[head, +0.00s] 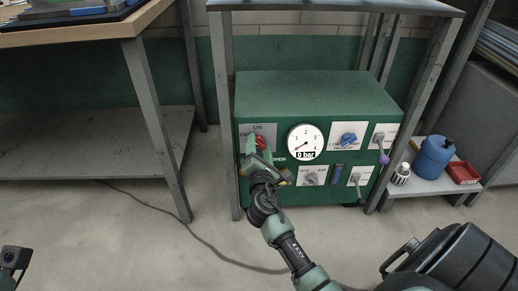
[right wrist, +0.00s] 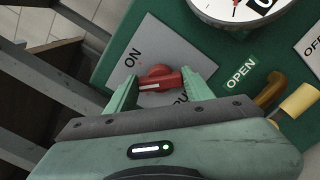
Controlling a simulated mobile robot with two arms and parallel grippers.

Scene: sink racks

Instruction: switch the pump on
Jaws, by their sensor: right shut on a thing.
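The green pump unit (head: 320,90) stands on the floor in a grey frame. Its red pump knob (right wrist: 162,74) sits on a grey plate with an ON label (right wrist: 132,57); it also shows in the head view (head: 260,142). My right gripper (right wrist: 158,84) is shut on the knob, a green finger on either side. The knob's white mark points left in the right wrist view, below the ON label. The OFF label is partly hidden in the head view. The gauge (head: 305,142) reads 0 bar. Part of my left gripper (head: 14,259) shows at the lower left; its fingers are unclear.
A blue canister (head: 434,158) and red tray (head: 464,173) are on a low shelf at right. A workbench (head: 90,32) stands at left.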

